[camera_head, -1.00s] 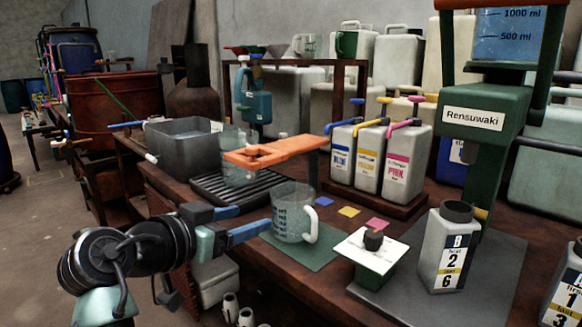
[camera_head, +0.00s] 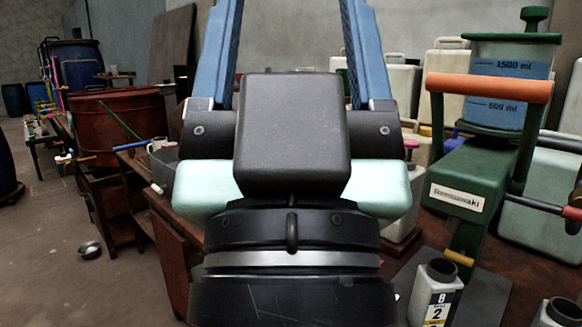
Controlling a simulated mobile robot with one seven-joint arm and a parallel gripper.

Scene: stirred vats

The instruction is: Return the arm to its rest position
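My gripper (camera_head: 290,45) fills the middle of the head view, close to the camera and pointing up. Its two blue fingers stand wide apart at the left and right, with nothing between them, and their tips run out of the top of the picture. The black wrist and pale green gripper body hide most of the workbench behind, including where the measuring jug stood.
A green Rensuwaki dispenser (camera_head: 470,180) with an orange handle stands at the right. A white bottle (camera_head: 436,292) marked 2 stands below it. A rusty brown vat (camera_head: 118,125) is at the left. A small metal bowl (camera_head: 90,249) lies on the open floor.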

